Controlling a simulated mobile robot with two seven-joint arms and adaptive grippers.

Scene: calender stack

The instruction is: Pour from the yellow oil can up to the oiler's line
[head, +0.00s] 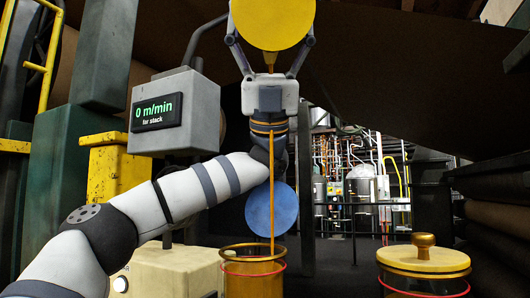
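My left gripper (271,42) points up at the top centre, its two fingers on either side of the yellow oil can (272,20), shut on it. The can shows as a round yellow face, cut off by the top edge. A thin amber stream (272,226) runs straight down below the can, in front of my arm, into the open mouth of an amber oiler (252,284). A red line (236,262) rings the oiler just below its rim. I cannot tell the oil level from this angle. My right gripper is not in view.
A grey display box (176,112) reads "0 m/min, far stack". A blue disc (272,209) shows behind the stream. A cream box (166,272) stands left of the oiler.

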